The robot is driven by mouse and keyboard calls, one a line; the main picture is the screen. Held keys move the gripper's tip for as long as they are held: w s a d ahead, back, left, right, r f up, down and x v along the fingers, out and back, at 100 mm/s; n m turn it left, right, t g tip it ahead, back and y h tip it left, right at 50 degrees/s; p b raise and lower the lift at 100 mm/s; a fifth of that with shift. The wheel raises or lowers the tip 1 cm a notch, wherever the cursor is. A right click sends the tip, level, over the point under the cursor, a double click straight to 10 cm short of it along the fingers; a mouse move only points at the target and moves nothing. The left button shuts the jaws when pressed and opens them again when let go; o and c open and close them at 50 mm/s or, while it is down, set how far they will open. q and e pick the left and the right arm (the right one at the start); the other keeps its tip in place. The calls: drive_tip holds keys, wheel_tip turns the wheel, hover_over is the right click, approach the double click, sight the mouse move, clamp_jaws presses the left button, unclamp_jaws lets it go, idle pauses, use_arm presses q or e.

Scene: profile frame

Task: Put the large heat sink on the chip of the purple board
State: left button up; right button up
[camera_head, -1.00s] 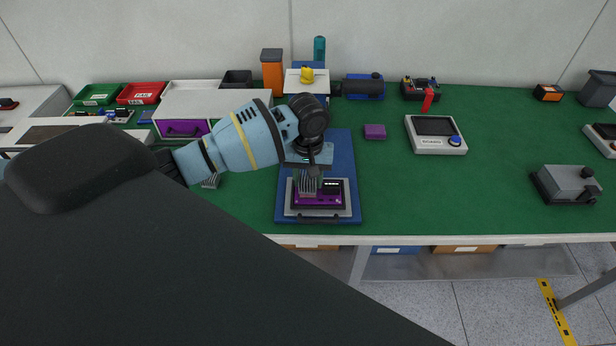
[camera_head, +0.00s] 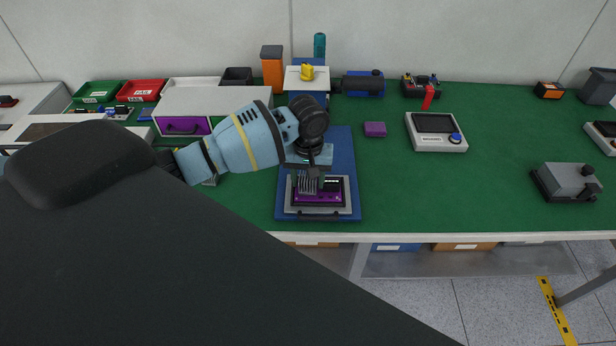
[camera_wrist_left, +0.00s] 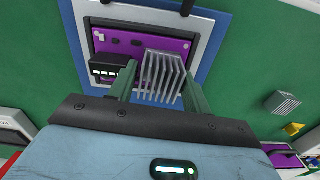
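The large heat sink (camera_head: 307,184) is a grey finned block at the left part of the purple board (camera_head: 318,198), where it hides the chip. It also shows in the left wrist view (camera_wrist_left: 160,78). My left gripper (camera_head: 313,182) points down over the board with one finger on each side of the heat sink, shut on it. The heat sink looks upright and at or just above the board's surface; whether it touches cannot be told. The board has a black module (camera_wrist_left: 104,71) beside the heat sink. My right gripper is out of view.
The board lies in a grey tray (camera_head: 290,210) on a blue mat (camera_head: 347,145). A smaller heat sink (camera_wrist_left: 283,102) lies on the green table. A white unit with a purple drawer (camera_head: 183,126) stands behind my left arm.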

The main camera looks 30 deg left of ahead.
use_arm(q)
drive_tip(key=o, duration=0.3)
drive_tip(key=shift+d, duration=0.1)
wheel_tip(320, 180, up, 7)
drive_tip(key=shift+f+p, duration=0.15)
drive_tip(key=shift+p, duration=0.2)
drive_tip(key=shift+a+r, duration=0.2)
drive_tip(key=shift+r, duration=0.4)
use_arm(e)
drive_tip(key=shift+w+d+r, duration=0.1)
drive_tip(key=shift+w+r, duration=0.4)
use_arm(q)
drive_tip(key=shift+s+f, duration=0.1)
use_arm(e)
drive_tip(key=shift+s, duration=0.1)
